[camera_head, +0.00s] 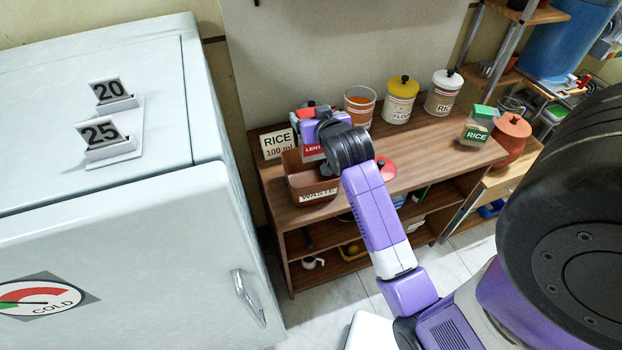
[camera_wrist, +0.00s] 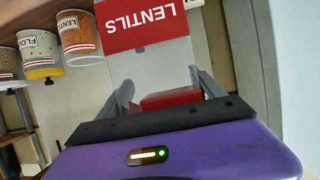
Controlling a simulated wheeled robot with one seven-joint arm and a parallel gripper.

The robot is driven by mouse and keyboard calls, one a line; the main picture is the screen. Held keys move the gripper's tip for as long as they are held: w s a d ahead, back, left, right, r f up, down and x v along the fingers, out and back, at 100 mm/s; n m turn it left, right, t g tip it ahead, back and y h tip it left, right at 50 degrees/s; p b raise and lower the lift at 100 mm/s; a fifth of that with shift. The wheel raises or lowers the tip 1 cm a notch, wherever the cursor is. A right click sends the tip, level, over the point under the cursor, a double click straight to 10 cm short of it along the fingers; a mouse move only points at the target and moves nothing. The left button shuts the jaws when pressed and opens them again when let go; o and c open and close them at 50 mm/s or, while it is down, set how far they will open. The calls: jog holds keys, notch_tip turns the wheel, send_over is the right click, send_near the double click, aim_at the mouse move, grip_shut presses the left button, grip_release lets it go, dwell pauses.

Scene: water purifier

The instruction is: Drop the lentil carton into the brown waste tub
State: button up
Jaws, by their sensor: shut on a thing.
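The lentil carton (camera_wrist: 145,35) has a red label reading LENTILS and a clear lower part, and it appears upside down in the wrist view. My gripper (camera_wrist: 160,92) is shut on it, with one finger on each side. In the head view my gripper (camera_head: 322,128) is above the brown waste tub (camera_head: 312,188), and part of the carton's red label (camera_head: 312,150) shows just over the tub. The tub stands at the left end of the wooden counter with a WASTE label on its front. My arm and gripper hide part of the carton and the tub's right side.
A RICE 100 ml sign (camera_head: 277,143) stands behind the tub. An orange-filled cup (camera_head: 359,104), a flour jar (camera_head: 400,100) and a rice jar (camera_head: 443,93) stand along the back. The large grey cold cabinet (camera_head: 210,220) is close on the left. The counter's middle is mostly clear.

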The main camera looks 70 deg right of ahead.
aim_at(318, 147)
jog(key=shift+f+b, duration=3.45)
jog(key=shift+f, duration=0.75)
jog(key=o, duration=1.6)
jog(key=shift+a+r, duration=0.1)
jog(key=b+v, duration=0.1)
jog(key=v, duration=0.6)
jog(key=shift+s+a+r, duration=0.15)
jog(key=shift+s, duration=0.1)
